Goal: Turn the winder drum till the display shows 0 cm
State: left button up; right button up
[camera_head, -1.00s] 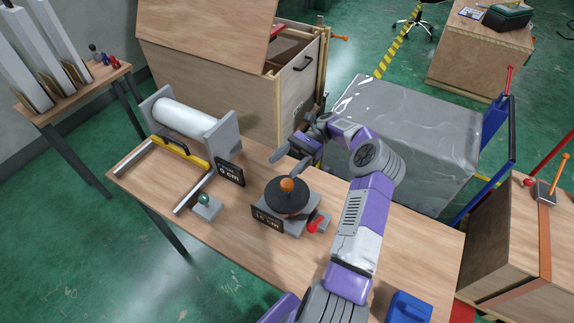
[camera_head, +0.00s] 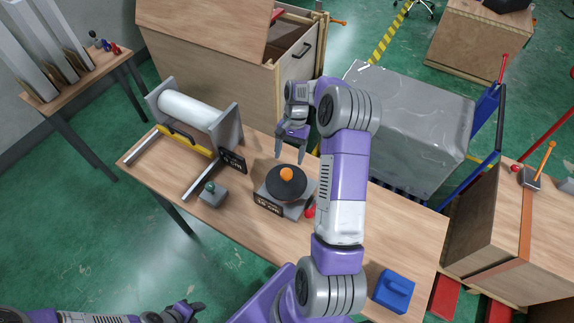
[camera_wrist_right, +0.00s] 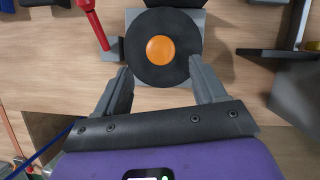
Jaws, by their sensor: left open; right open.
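The winder drum (camera_head: 284,186) is a black disc with an orange knob (camera_head: 286,174) on a grey base on the wooden table. Its dark display (camera_head: 267,206) faces the table's front and seems to read 18 cm; the digits are small. In the right wrist view the drum (camera_wrist_right: 143,66) lies ahead, with its orange knob (camera_wrist_right: 160,49) between the lines of the fingers. My right gripper (camera_head: 291,157) is open and empty, pointing down just behind the drum, apart from the knob. My left gripper (camera_head: 187,309) is open, low at the bottom left, away from the table.
A red handle (camera_head: 310,211) is right beside the drum. A blue block (camera_head: 394,290) lies at the table's right end.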

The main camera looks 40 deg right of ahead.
aim_at(286, 172)
jog(key=x, duration=0.6)
jog(key=shift+a+f, duration=0.1)
jog(key=shift+f, duration=0.05)
jog(key=shift+c, duration=0.3)
grip_shut()
